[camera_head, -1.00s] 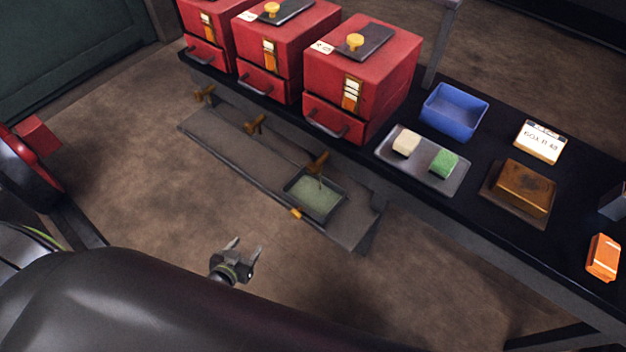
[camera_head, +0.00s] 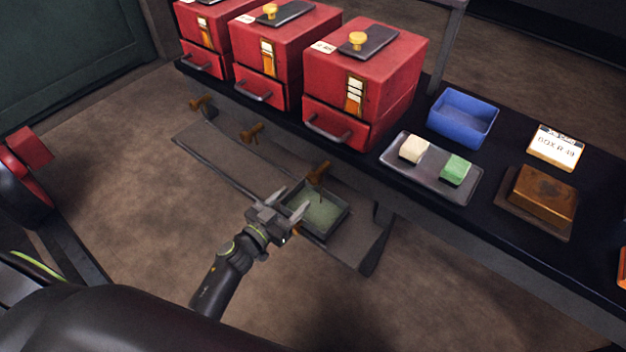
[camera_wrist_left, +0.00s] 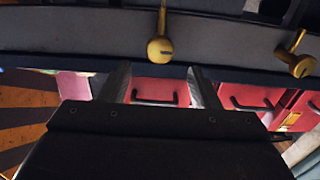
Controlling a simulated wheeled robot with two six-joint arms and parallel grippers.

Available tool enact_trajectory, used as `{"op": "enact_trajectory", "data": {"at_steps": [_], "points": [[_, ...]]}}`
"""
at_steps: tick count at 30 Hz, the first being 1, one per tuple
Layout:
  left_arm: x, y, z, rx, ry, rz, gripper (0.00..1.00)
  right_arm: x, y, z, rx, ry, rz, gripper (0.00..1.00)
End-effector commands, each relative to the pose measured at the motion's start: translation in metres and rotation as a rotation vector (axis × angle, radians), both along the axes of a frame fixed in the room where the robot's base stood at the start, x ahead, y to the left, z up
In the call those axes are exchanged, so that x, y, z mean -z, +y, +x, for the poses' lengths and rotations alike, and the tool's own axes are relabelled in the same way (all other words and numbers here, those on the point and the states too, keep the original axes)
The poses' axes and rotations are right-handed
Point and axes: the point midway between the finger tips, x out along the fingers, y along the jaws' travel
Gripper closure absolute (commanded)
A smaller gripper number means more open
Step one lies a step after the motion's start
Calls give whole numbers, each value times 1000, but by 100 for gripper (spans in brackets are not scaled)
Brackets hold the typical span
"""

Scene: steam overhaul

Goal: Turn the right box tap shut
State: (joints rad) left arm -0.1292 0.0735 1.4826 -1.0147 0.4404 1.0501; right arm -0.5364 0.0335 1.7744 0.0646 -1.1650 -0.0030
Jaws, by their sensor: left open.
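The right box tap (camera_head: 319,171) is a small brass tap below the bench edge under the rightmost red box (camera_head: 365,85). A shallow tray (camera_head: 347,215) with greenish liquid stands under it. My left gripper (camera_head: 289,201) is open and empty, its fingers pointing toward the tap from the near left, over the tray's near edge in the picture; they look apart from the tap. The left wrist view shows two brass taps beyond the fingers; the one nearest the middle (camera_wrist_left: 160,50) seems to be the right box tap. My right gripper is out of view.
Two more brass taps, the middle (camera_head: 252,132) and the left (camera_head: 201,104), sit along the bench front. A low shelf (camera_head: 215,150) runs below. On the bench are a grey tray (camera_head: 432,178), a blue bin (camera_head: 463,118) and a brown block (camera_head: 543,195).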

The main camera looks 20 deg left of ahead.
Motion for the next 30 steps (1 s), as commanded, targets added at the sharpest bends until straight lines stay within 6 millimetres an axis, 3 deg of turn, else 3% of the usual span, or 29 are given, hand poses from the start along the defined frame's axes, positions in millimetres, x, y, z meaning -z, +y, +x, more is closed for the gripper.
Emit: {"op": "enact_trajectory", "data": {"at_steps": [6, 15, 27, 30], "points": [[2, -16, 44, 0, -2, 0, 43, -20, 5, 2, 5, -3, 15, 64], [1, -29, 80, 0, 0, 1, 43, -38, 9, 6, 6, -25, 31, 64], [0, -31, 87, -1, 1, 0, 43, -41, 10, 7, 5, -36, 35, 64], [0, -31, 87, -1, 1, 0, 55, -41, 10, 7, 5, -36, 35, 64]]}}
